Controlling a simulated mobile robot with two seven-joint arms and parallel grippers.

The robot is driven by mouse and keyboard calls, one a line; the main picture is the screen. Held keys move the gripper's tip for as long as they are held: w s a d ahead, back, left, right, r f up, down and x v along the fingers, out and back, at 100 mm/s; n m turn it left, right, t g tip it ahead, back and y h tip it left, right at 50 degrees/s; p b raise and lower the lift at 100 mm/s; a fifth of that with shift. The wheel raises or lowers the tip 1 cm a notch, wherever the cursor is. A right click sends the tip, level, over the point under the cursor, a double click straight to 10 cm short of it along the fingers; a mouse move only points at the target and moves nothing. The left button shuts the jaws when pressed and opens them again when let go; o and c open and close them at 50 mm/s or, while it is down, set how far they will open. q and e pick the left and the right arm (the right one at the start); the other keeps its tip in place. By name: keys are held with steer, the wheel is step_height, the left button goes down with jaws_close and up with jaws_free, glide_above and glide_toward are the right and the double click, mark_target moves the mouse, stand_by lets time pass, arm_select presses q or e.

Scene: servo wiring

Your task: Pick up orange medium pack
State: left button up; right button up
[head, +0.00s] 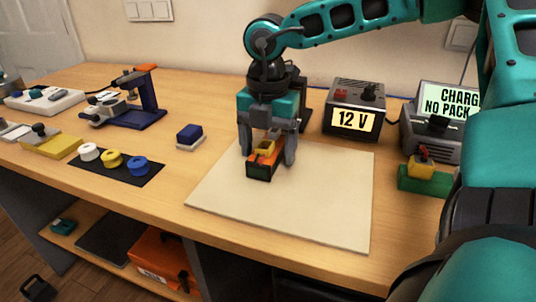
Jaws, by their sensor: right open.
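The orange medium pack (263,164) is a small black and orange block with a yellow part on top. It rests on the pale mat (320,218) near its upper left side. My right gripper (267,158) points down over it, with one finger on each side of the pack. The fingers are apart, and I cannot tell whether they touch it. The gripper's body hides the back of the pack. My left gripper is not in view.
A power box reading 12 V (353,112) and a charger (428,130) reading NO PACK stand behind and right. A green base with a yellow and red piece (420,176) sits at right. A blue block (190,134) and colored spools (112,159) lie left. The mat's front is clear.

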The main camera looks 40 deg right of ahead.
steer(key=shift+c, duration=0.2)
steer(key=c, duration=1.3)
jaws_close()
steer(key=shift+r, duration=0.2)
